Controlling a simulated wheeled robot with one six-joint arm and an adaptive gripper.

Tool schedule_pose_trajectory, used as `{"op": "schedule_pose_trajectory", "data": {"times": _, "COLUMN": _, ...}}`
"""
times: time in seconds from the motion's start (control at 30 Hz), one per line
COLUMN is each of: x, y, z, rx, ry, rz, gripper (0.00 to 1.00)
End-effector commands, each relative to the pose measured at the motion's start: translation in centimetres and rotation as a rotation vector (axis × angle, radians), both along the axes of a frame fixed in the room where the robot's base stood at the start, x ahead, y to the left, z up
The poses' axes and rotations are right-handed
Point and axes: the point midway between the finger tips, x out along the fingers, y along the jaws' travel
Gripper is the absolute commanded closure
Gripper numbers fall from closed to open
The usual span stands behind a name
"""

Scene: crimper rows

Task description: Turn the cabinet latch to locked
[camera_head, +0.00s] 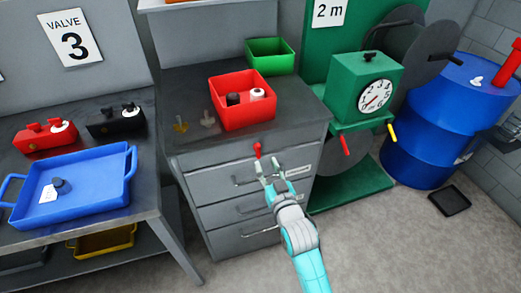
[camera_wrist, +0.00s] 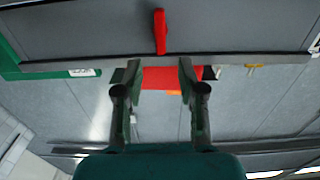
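The cabinet (camera_head: 215,190) is a grey drawer unit with a dark top. Its latch (camera_head: 258,149) is a small red handle on the front near the top edge, standing about upright. In the wrist view the red latch (camera_wrist: 160,32) also points straight up and down, at the top centre. My gripper (camera_head: 270,169) is just in front of the cabinet, a little below the latch. Its two fingers are apart with nothing held between them, and in the wrist view the gripper (camera_wrist: 158,78) is lined up with the latch but apart from it.
A red bin (camera_head: 243,118) with small items and a green bin (camera_head: 270,66) stand on the cabinet top. Drawer handles (camera_head: 250,209) stick out below my gripper. A green machine (camera_head: 362,90) with a dial is at right, a workbench with a blue tray (camera_head: 105,195) at left.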

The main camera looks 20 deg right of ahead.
Motion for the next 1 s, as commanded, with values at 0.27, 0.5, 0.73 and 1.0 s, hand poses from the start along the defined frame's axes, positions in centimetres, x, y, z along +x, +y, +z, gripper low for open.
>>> {"op": "schedule_pose_trajectory", "data": {"times": 0.27, "x": 4.6, "y": 0.0, "z": 0.0, "rx": 0.0, "ry": -0.001, "rz": 0.0, "gripper": 0.6}}
{"op": "schedule_pose_trajectory", "data": {"times": 0.5, "x": 7.0, "y": 0.0, "z": 0.0, "rx": 0.0, "ry": -0.001, "rz": 0.0, "gripper": 0.6}}
{"op": "schedule_pose_trajectory", "data": {"times": 0.73, "x": 7.5, "y": 0.0, "z": 0.0, "rx": 0.0, "ry": 0.0, "rz": 0.0, "gripper": 0.6}}
{"op": "schedule_pose_trajectory", "data": {"times": 1.0, "x": 7.5, "y": 0.0, "z": 0.0, "rx": 0.0, "ry": 0.0, "rz": 0.0, "gripper": 0.85}}
